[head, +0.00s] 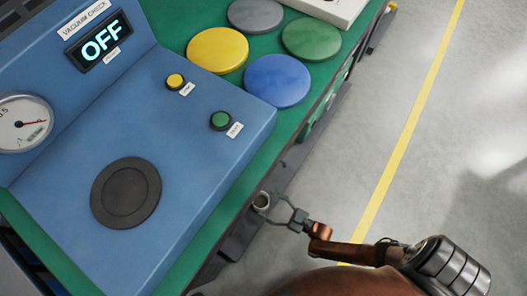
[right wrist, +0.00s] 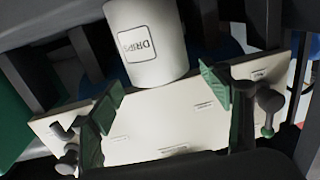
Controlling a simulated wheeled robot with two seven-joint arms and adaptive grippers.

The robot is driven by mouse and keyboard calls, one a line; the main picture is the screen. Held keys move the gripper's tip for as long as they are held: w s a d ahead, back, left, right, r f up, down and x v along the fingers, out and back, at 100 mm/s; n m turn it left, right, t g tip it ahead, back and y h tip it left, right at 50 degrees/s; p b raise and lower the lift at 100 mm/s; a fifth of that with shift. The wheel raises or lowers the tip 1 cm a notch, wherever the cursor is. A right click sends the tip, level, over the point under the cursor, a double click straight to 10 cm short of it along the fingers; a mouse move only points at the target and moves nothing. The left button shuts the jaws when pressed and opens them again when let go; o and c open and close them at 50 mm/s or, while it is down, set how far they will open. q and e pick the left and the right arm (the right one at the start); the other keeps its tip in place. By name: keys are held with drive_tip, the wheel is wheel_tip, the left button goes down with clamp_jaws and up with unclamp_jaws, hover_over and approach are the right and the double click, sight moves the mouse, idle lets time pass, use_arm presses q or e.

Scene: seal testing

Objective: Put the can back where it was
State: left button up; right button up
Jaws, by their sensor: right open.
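A white can (right wrist: 146,42) labelled DRIPS shows at the top of the right wrist view; the picture's top edge cuts it off. My right gripper (right wrist: 162,80) is open, with its green fingertips to the left and right of the can's lower end and gaps to it. The can does not look gripped. I cannot clearly make out the can there. My left gripper is not in view.
The blue vacuum-check console (head: 170,215) reads OFF and has a dark round pad (head: 126,192). Several coloured discs, including a blue one (head: 277,81), lie on the green bench (head: 175,20). A pale labelled panel (right wrist: 160,130) lies beyond my fingers. Grey floor (head: 450,130) is clear at right.

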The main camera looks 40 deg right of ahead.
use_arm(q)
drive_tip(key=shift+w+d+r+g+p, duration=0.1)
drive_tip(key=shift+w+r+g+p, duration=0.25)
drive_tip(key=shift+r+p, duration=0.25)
use_arm(e)
drive_tip(key=v, duration=0.8)
drive_tip(key=shift+s, duration=0.15)
drive_tip(key=a+r+m, duration=0.2)
drive_tip(key=a+r, duration=0.3)
drive_tip(key=r, duration=0.4)
drive_tip(key=a+r+m, duration=0.1)
drive_tip(key=a+r, duration=0.4)
drive_tip(key=r, duration=0.4)
drive_tip(key=s+d+f+g+h, duration=0.2)
drive_tip(key=s+d+f+g, duration=0.2)
drive_tip(key=s, duration=0.5)
drive_tip(key=s+d+f+g+h, duration=0.2)
drive_tip(key=s+d+f+g, duration=0.2)
drive_tip(key=s, duration=0.6)
wheel_tip(320, 180, down, 2)
drive_tip(key=shift+s+d+f+m+h, duration=0.15)
drive_tip(key=shift+s+d+m+h, duration=0.2)
drive_tip(key=shift+d, duration=0.7)
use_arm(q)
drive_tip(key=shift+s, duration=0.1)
use_arm(e)
drive_tip(key=shift+w, duration=0.1)
